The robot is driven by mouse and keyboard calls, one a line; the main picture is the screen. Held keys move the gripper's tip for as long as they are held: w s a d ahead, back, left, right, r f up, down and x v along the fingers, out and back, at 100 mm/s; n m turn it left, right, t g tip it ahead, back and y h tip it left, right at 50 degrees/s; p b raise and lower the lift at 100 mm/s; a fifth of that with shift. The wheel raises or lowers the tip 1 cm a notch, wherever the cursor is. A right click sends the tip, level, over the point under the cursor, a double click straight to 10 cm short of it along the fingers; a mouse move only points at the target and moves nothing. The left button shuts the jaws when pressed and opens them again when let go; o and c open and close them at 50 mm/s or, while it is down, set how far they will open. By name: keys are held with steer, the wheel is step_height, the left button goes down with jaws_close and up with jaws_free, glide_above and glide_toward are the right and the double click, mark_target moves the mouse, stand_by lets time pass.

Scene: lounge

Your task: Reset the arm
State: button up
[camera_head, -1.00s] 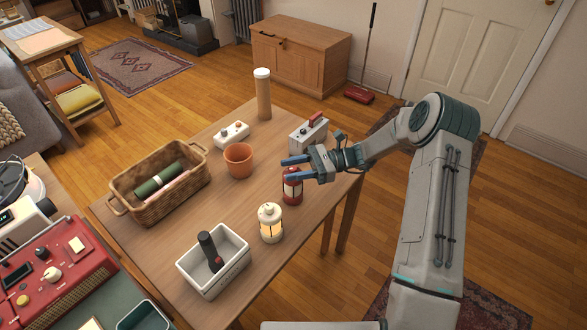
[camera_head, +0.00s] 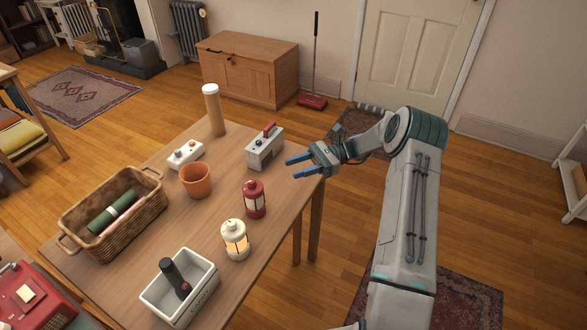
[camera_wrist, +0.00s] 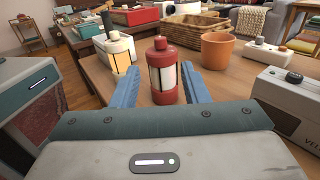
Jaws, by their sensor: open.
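My gripper (camera_head: 294,167) is open, with its blue fingers apart and nothing between them. In the head view it hangs near the right edge of the wooden table (camera_head: 226,275), to the right of the red lantern (camera_head: 254,199). In the wrist view, the red lantern (camera_wrist: 161,72) appears ahead, beyond and between the blue fingertips (camera_wrist: 160,88), apart from them. The arm is bent, with its elbow to the right of the table.
The table also bears a cream lantern (camera_head: 235,240), a white bin (camera_head: 196,308), a basket (camera_head: 70,225), an orange pot (camera_head: 196,182), a white box with a red handle (camera_head: 262,152), a small control box (camera_head: 186,155) and a cylinder (camera_head: 214,112). Open floor lies to the right.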

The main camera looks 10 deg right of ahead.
stand_by(0.3)
steer(key=s+a+r+n+h+p, duration=0.1)
steer(key=s+a+r+n+h, duration=0.15)
steer(key=s+r+h, duration=0.3)
steer(key=s+a+r+n+h+p, duration=0.1)
steer(key=s+r+n+h, duration=0.3)
steer(key=s+r, duration=0.15)
steer(key=s+d+r+n+t+h+p, duration=0.1)
steer(key=s+d+r+n+t+h, duration=0.2)
steer(key=s, duration=0.6)
steer(key=s+d+r+n+t+h+p, duration=0.2)
steer(key=s+d+r+n+t+h, duration=0.1)
steer(key=s, duration=0.5)
steer(key=shift+s+r+n+t+h, duration=0.35)
steer(key=shift+r+n+t+h, duration=0.35)
steer(key=shift+r+n+h, duration=0.35)
steer(key=shift+a+f, duration=0.1)
